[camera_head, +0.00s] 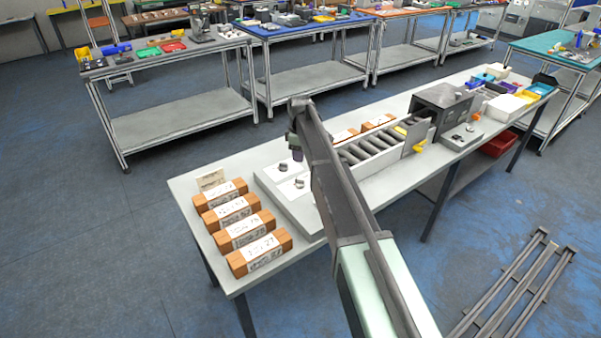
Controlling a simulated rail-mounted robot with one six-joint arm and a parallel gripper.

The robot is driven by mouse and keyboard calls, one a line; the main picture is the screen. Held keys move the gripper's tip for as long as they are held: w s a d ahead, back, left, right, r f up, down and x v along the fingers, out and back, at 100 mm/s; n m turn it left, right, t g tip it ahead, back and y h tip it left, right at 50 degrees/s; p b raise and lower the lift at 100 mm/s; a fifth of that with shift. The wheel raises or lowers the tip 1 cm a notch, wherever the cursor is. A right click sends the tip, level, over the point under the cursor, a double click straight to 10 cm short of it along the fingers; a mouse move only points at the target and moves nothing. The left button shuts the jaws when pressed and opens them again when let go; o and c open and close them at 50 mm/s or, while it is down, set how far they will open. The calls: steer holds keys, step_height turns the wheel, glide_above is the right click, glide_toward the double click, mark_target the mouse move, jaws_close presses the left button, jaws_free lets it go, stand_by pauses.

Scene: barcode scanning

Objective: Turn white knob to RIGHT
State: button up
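A grey control panel (268,187) lies on the long table. Two small dark knobs show on its white plates: one at the back (283,167) and one nearer the front (299,183). I cannot tell which of them is the white knob, or which way either points. My gripper (296,155) hangs down at the end of my arm, close to the back knob and seemingly above the panel. Its fingers are too small and dark to tell whether they are open or shut. My arm hides the right part of the panel.
Several wooden boxes with white labels (231,213) stand in a row at the table's left end. A roller conveyor (375,147) and a dark scanner box (441,103) stand to the right. Coloured bins (541,89) fill the far right end. Bare table (187,194) shows at the left edge.

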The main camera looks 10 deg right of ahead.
mark_target(300, 179)
step_height(300, 179, down, 11)
steer(key=b, duration=1.1)
steer(key=shift+s, duration=0.1)
steer(key=shift+r, duration=0.1)
jaws_close()
